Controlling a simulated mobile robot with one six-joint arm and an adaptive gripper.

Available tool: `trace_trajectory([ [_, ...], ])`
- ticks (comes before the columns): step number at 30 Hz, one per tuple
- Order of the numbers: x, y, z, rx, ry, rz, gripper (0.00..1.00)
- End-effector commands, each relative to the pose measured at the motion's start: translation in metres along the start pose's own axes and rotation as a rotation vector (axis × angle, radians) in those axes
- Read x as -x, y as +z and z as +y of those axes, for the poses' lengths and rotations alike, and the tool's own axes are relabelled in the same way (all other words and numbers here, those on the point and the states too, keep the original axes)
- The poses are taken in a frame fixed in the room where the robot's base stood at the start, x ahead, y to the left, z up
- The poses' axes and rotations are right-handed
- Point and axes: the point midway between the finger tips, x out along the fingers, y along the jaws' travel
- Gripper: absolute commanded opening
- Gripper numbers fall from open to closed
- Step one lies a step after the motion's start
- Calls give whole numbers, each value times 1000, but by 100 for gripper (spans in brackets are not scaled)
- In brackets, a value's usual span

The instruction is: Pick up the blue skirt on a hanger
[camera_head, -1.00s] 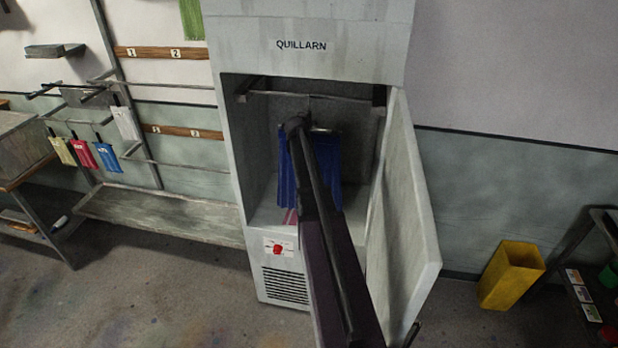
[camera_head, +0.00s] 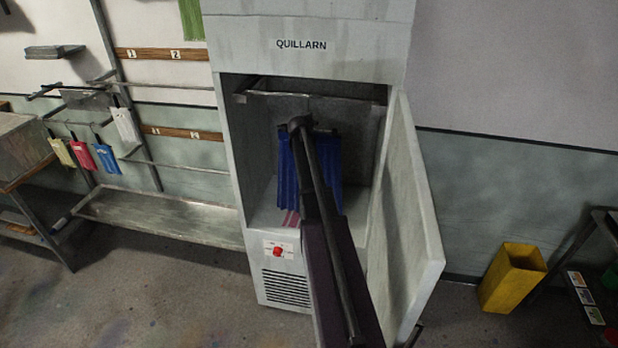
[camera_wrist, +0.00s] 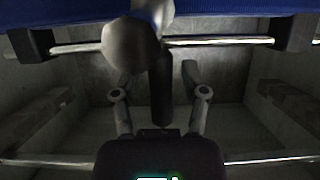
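The blue skirt (camera_head: 287,180) hangs inside the open grey cabinet, partly hidden behind my arm. In the wrist view its blue cloth (camera_wrist: 230,10) fills the top edge. The hanger (camera_wrist: 75,47) shows there as a metal bar with a dark clip near each end. A rounded grey part and a dark upright stem (camera_wrist: 161,95) stand at its middle. My gripper (camera_wrist: 155,75) is open, one finger on each side of the stem, with visible gaps between. In the head view my arm hides the gripper and the hanger's middle.
The cabinet's door (camera_head: 405,220) stands open at the right. A rail (camera_head: 265,94) crosses the cabinet's top. A yellow bin (camera_head: 512,277) stands on the floor at right. Racks with coloured tags (camera_head: 105,158) are at left.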

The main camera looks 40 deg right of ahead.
Motion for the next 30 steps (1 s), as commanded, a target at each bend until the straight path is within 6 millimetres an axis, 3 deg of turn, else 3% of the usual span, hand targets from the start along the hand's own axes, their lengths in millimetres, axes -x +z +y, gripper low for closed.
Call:
trace_trajectory([
  [1,0,0,0,0,0,0,30],
  [4,0,0,0,0,0,0,0],
  [20,1,-2,0,0,0,0,0],
  [30,7,-18,0,0,0,1,0],
])
